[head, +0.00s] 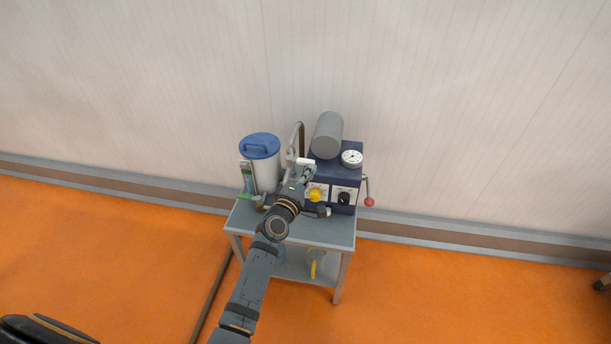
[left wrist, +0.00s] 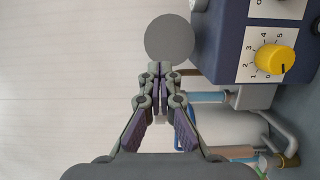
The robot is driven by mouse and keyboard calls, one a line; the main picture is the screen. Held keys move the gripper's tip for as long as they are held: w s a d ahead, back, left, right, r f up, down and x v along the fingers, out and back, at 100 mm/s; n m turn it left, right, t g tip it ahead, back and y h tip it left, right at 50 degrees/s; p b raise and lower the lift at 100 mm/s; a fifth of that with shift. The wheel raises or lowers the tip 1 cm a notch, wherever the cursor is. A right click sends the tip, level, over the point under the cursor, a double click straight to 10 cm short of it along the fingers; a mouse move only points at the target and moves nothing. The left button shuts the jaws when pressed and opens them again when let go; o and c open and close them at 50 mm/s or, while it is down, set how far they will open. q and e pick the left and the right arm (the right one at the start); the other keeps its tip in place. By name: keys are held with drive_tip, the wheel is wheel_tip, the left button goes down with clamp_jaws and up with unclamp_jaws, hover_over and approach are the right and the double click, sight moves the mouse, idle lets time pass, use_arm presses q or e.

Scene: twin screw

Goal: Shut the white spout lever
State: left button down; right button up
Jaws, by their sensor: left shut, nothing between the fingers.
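The white spout lever (head: 306,161) shows in the head view as a small pale bar, by the upright pipe between the drum and the blue machine. My left gripper (head: 304,174) is shut and empty, just below and in front of the lever. In the left wrist view the closed fingertips (left wrist: 160,72) point at the wall and the round end of a grey cylinder. A small whitish piece shows behind the fingers, mostly hidden; I cannot tell if it is the lever. Whether the gripper touches the lever is unclear. My right gripper is out of view.
A blue machine (head: 327,173) with a yellow knob (head: 317,195), gauge (head: 352,158) and red-ball handle (head: 369,202) stands right of the gripper. A blue-lidded white drum (head: 265,172) stands left. All are on a grey cart (head: 325,235) near the wall.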

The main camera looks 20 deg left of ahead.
use_arm(q)
drive_tip(key=shift+w+d, duration=0.15)
drive_tip(key=shift+w, duration=0.15)
drive_tip(key=shift+r, duration=0.25)
idle(0.4)
